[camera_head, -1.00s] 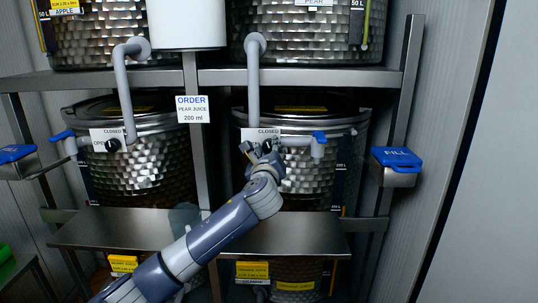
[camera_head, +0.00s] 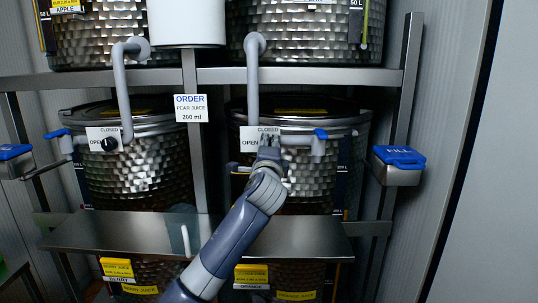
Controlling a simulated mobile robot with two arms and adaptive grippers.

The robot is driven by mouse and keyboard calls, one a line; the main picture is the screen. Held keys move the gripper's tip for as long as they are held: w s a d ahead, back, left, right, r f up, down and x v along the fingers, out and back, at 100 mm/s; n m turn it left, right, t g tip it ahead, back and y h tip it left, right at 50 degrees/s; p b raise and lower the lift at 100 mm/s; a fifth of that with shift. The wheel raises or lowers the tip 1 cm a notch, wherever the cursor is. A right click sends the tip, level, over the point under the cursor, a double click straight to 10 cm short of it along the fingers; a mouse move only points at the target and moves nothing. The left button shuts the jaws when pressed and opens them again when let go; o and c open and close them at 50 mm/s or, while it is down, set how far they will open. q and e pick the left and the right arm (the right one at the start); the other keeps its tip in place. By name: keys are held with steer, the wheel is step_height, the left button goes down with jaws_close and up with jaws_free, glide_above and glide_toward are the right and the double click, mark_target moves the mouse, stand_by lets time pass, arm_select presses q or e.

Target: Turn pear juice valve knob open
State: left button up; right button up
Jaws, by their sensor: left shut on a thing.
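The pear juice valve plate (camera_head: 249,144) is white and reads CLOSED at the top and OPEN on the left. It sits at the front of the lower right steel tank (camera_head: 310,178). My left gripper (camera_head: 268,153) is at the right part of this plate, shut on the valve knob, which it hides. Which way the knob points cannot be told. A grey pipe (camera_head: 253,90) comes down to the valve from above. A grey spout with a blue lever (camera_head: 320,134) is just right of the gripper. My right gripper is not in view.
A similar valve with a black knob (camera_head: 109,144) is on the left tank. An order sign (camera_head: 191,108) reads pear juice 200 ml.

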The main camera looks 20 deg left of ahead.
arm_select(q)
steer(key=n+b, duration=0.1)
steer(key=n, duration=0.2)
steer(key=shift+f, duration=0.1)
steer(key=shift+n, duration=0.3)
stand_by(0.4)
steer(key=o, duration=1.1)
steer(key=shift+s, duration=0.1)
steer(key=v, duration=1.1)
steer(key=shift+s+d, duration=0.2)
steer(key=shift+s, duration=0.15)
